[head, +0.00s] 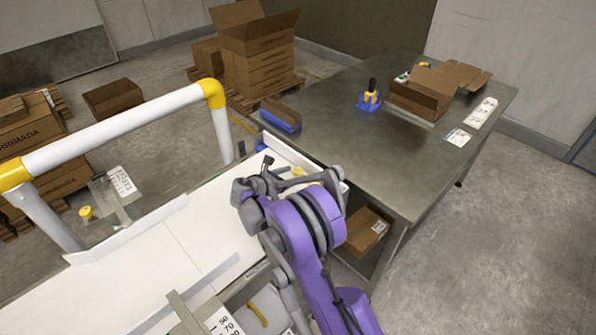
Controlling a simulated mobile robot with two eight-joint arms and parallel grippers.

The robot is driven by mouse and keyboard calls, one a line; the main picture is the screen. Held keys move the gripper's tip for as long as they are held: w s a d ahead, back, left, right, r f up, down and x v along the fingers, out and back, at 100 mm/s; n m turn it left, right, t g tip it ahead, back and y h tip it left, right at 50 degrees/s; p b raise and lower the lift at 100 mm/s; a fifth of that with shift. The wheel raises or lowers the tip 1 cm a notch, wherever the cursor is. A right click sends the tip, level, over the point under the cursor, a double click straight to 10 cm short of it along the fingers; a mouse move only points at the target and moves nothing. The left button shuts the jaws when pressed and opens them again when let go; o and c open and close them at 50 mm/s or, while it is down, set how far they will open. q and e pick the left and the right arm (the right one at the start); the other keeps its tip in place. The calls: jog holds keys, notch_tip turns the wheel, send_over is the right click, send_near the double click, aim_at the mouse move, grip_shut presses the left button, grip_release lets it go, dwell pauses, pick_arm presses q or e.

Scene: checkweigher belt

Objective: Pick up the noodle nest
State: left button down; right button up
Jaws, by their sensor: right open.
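A small pale yellow lump, which looks like the noodle nest (298,171), is at the far end of the white belt (185,250). It is small and partly hidden behind my right gripper. My right gripper (287,172), on the purple arm, is open over the belt's far end, with its fingers close to the yellow lump. I cannot tell whether they touch it or stand around it. My left gripper is not in view.
A white and yellow guard rail (120,128) stands left of the belt. A steel table (340,135) beyond the belt holds an open carton (420,95), a blue tape dispenser (369,100) and a blue-fronted bin (281,116). Stacked cartons (258,60) stand behind.

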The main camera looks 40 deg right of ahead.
jog(key=shift+c, duration=0.3)
jog(key=c, duration=1)
jog(key=shift+c, duration=0.2)
jog(key=shift+a+r, duration=0.15)
jog(key=shift+r, duration=0.35)
jog(key=r, duration=0.4)
jog(key=a+r, duration=0.1)
jog(key=r, duration=0.1)
jog(key=shift+s+b, duration=0.1)
jog(key=shift+b, duration=0.3)
jog(key=a, duration=0.6)
jog(key=s+a+b, duration=0.1)
jog(key=a, duration=0.5)
jog(key=a+b, duration=0.1)
jog(key=a, duration=0.5)
jog(key=shift+s+a, duration=0.3)
